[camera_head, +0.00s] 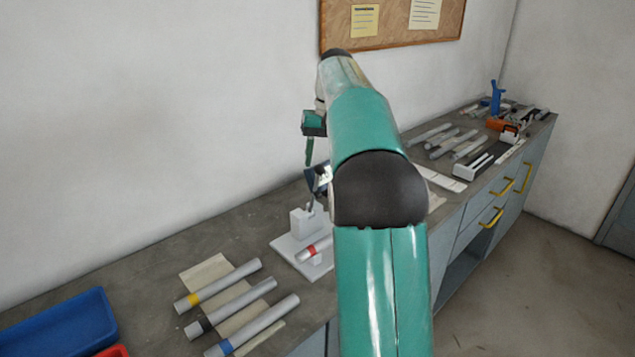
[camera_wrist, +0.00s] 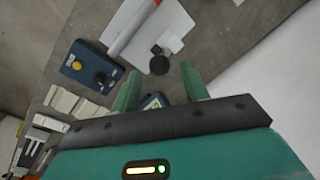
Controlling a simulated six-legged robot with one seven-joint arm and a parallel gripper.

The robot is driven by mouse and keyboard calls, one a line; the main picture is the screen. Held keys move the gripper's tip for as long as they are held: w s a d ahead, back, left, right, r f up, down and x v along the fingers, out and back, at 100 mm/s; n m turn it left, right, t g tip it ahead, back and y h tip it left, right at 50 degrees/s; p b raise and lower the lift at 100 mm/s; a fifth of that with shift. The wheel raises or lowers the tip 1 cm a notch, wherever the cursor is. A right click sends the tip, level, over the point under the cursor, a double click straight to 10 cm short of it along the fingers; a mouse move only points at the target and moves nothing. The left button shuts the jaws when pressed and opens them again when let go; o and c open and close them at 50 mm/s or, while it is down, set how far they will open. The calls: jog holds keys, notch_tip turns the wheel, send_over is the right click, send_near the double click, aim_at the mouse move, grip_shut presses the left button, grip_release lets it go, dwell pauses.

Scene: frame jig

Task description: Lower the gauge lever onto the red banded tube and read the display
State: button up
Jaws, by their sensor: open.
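The red banded tube (camera_head: 313,250) lies on the white gauge stand (camera_head: 290,246) in the head view, its right part hidden behind my arm. In the wrist view the tube (camera_wrist: 132,28) runs off the top edge, with red along it. A dark blue gauge head (camera_head: 317,180) shows above the stand; its small display (camera_wrist: 155,101) is partly hidden in the wrist view. The lever cannot be made out clearly. My gripper (camera_head: 309,152) is above the gauge. In the wrist view my gripper (camera_wrist: 159,72) is open, its green fingers either side of the gauge head, apparently holding nothing.
Tubes with yellow (camera_head: 217,287), black (camera_head: 230,307) and blue (camera_head: 252,325) bands lie front left. A blue tray (camera_head: 58,332) is at far left. A blue box with knobs (camera_wrist: 90,70) stands beside the gauge. Several grey tubes (camera_head: 455,140) lie farther right along the bench.

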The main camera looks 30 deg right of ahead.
aim_at(317, 184)
jog(key=f, duration=0.4)
jog(key=a+f, duration=0.1)
jog(key=f, duration=0.2)
jog(key=shift+w+f, duration=0.1)
jog(key=shift+w, duration=0.15)
jog(key=c, duration=0.7)
